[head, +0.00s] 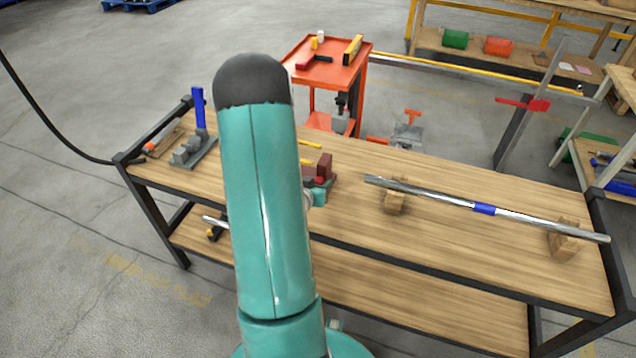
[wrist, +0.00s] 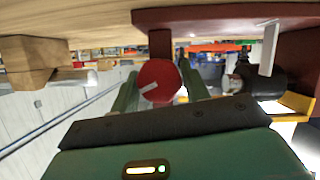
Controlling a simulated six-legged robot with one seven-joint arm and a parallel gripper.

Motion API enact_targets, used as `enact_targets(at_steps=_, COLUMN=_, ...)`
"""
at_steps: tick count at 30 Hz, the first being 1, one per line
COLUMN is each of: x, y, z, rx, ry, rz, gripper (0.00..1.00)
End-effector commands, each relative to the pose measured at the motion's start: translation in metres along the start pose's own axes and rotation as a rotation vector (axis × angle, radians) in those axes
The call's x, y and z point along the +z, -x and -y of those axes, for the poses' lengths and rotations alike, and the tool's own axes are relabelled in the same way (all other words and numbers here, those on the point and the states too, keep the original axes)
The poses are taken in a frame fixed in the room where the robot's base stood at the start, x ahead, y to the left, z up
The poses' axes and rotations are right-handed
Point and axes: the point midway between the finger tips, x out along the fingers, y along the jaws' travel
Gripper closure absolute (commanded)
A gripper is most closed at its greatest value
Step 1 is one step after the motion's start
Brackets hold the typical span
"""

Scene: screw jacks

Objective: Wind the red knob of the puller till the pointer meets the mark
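The puller (head: 325,166) is a dark red block-like device on the wooden workbench, partly hidden behind my teal arm. In the wrist view, which looks upside down, its dark red frame (wrist: 220,16) hangs at the top. The round red knob (wrist: 158,80) faces the camera and carries a short white line, tilted. My gripper (wrist: 160,78) has one teal finger on each side of the knob, and both appear to touch it. A pale upright strip (wrist: 268,48) stands on the frame beside a dark cylinder (wrist: 262,82). I cannot make out the pointer or the mark clearly.
A metal bar (head: 430,193) with a blue band rests on wooden blocks to the right. A grey fixture with a blue lever (head: 198,108) stands at the bench's left. An orange-red cart (head: 330,68) stands behind. The bench front right is clear.

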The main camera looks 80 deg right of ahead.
Motion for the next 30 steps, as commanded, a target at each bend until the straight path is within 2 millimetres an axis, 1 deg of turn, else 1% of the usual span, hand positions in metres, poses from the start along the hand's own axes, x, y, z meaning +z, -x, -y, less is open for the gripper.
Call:
enact_targets(at_steps=1, x=-0.0001, y=-0.0001, z=0.0001, rx=0.0, ry=0.0, rz=0.0, gripper=0.64)
enact_targets(at_steps=3, x=-0.0002, y=-0.0004, z=0.0, rx=0.0, ry=0.0, rz=0.0, gripper=0.78)
enact_targets(at_steps=4, x=-0.0003, y=-0.0006, z=0.0, rx=0.0, ry=0.0, rz=0.0, gripper=0.82)
enact_targets(at_steps=10, x=-0.0007, y=-0.0018, z=-0.0006, rx=-0.01, ry=-0.026, rz=-0.001, gripper=0.81)
enact_targets(at_steps=21, x=-0.0017, y=-0.0034, z=-0.0009, rx=-0.09, ry=-0.217, rz=-0.002, gripper=0.82)
enact_targets(at_steps=30, x=-0.002, y=-0.0038, z=-0.0011, rx=-0.096, ry=-0.234, rz=-0.002, gripper=0.82)
